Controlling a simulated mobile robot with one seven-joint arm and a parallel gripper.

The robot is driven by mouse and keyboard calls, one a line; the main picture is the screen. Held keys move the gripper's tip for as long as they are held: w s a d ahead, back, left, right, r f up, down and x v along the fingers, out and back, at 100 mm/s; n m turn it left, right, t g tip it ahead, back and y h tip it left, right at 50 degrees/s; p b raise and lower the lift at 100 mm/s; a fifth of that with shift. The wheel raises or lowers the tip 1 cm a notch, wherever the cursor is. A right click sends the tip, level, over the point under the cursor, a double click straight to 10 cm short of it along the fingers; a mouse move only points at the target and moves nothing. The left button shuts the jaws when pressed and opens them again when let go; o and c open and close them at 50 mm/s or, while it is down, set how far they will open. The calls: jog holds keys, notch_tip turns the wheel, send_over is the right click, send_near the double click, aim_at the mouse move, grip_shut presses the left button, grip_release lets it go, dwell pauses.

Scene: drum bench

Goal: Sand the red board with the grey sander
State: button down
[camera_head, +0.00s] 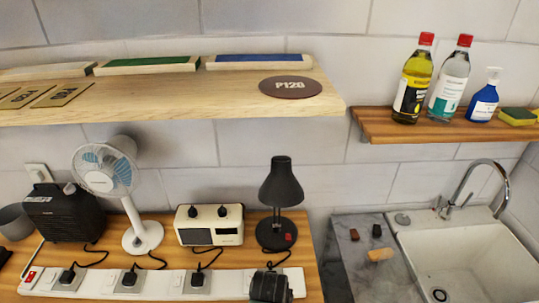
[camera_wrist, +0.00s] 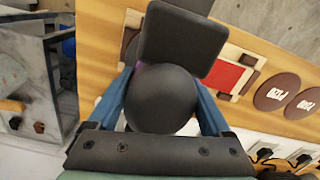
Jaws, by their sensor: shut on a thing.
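My gripper (camera_wrist: 160,112) shows in the wrist view with its two blue fingers on either side of a dark grey, rounded body, the sander (camera_wrist: 165,95). It is shut on the sander. A flat, squarish dark part lies beyond the round body. The red board (camera_wrist: 226,75) lies on the wooden bench just right of the sander, partly hidden behind it. I cannot tell whether the sander touches the board. In the head view I cannot make out the red board or my gripper clearly.
Brown sanding discs (camera_wrist: 275,92) lie right of the board. In the head view a P120 disc (camera_head: 290,87) lies on the upper shelf (camera_head: 200,100). A fan (camera_head: 110,175), black lamp (camera_head: 280,190), radio (camera_head: 210,225) and power strip (camera_head: 115,285) line the bench; a sink (camera_head: 470,260) is right.

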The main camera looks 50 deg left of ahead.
jog(key=shift+w+f, duration=0.1)
jog(key=shift+f, duration=0.1)
dwell(0.4)
jog(key=shift+s+a, duration=0.15)
jog(key=shift+s, duration=0.05)
jog(key=shift+s+a+f+p, duration=0.1)
jog(key=shift+s+a+p, duration=0.15)
jog(key=shift+s+a, duration=0.4)
jog(key=shift+s+a+p, duration=0.25)
jog(key=shift+s+a, duration=0.15)
jog(key=shift+s, duration=0.4)
jog(key=shift+s+a, duration=0.1)
jog(key=shift+s+a+p, duration=0.5)
jog(key=shift+s+a, duration=0.55)
jog(key=shift+s, duration=0.15)
jog(key=shift+s+a, duration=0.2)
jog(key=shift+a, duration=0.05)
